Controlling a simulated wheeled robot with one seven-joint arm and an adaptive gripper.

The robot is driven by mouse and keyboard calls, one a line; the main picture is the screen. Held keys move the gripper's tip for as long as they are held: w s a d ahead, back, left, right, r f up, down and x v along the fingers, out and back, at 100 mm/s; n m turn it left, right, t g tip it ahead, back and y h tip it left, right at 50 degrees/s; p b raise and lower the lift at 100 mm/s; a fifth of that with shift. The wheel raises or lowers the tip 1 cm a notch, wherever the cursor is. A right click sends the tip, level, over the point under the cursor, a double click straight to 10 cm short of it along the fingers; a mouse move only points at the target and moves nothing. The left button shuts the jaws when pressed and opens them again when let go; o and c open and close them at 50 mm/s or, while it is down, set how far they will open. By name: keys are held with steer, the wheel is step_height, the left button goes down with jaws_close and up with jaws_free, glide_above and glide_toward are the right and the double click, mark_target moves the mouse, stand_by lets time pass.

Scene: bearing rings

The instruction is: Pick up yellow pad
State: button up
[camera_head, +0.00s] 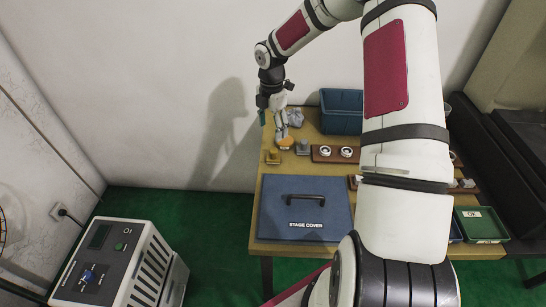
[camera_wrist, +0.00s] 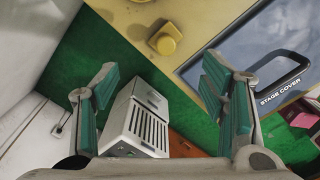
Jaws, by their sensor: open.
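A small yellow block with a round top (camera_head: 273,157) sits near the left edge of the wooden table. It also shows in the wrist view (camera_wrist: 166,40), at the top middle, close to the table edge. An orange-yellow round piece (camera_head: 286,142) lies just behind it in the head view; I cannot tell for certain which of the two is the pad. My gripper (camera_head: 272,123) hangs over the table's back left part. In the wrist view my gripper (camera_wrist: 160,88) has its teal-padded fingers wide apart with nothing between them, and the yellow block shows beyond them.
A blue stage cover with a handle (camera_head: 305,211) lies in front of the yellow block. A grey block (camera_head: 302,146) and a brown ring holder (camera_head: 334,154) stand to the right. A blue bin (camera_head: 341,100) is behind. A white machine (camera_head: 125,262) stands on the green floor at left.

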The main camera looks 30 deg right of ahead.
mark_target(273, 150)
step_height(273, 150, down, 7)
steer(key=shift+s, duration=0.1)
steer(key=f, duration=0.4)
steer(key=shift+s, duration=0.4)
steer(key=shift+f, duration=0.55)
steer(key=c, duration=1.1)
